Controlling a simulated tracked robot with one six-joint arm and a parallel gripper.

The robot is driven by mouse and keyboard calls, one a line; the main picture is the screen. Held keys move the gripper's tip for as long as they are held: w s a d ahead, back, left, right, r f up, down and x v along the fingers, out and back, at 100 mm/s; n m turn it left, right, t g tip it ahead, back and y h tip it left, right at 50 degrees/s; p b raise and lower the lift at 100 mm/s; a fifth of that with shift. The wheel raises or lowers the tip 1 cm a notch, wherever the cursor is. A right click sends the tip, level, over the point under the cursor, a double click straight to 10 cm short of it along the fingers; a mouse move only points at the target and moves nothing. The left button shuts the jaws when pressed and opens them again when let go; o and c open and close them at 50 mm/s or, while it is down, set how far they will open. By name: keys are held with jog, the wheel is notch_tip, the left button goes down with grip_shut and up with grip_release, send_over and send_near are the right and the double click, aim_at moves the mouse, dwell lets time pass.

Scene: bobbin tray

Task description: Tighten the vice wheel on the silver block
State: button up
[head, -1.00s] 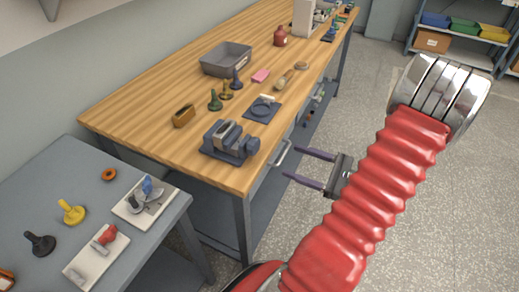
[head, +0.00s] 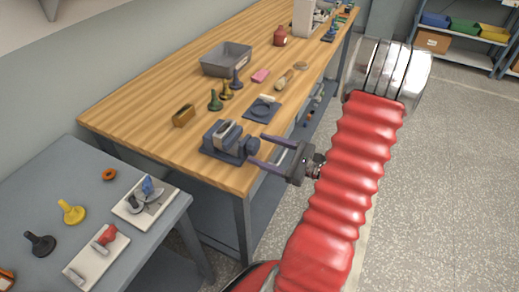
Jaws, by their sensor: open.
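The vice (head: 217,146) is a dark blue-grey body near the front edge of the wooden bench. The silver block (head: 228,131) sits between its jaws. The vice wheel (head: 252,146) is a dark round part on the vice's right side. My gripper (head: 257,151) is open, with its two long dark fingers pointing left at the wheel. In the picture the fingertips lie at or over the wheel's edges; I cannot tell whether they touch it.
A grey side table (head: 70,185) stands at the lower left. Floor on the right is clear.

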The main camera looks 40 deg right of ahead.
jog(key=shift+w+a, duration=0.2)
jog(key=shift+w, duration=0.35)
jog(key=shift+c, duration=0.2)
jog(key=c, duration=1)
jog(key=shift+m, duration=2.9)
jog(key=o, duration=1)
jog(key=shift+o, duration=0.2)
jog(key=shift+s, duration=0.1)
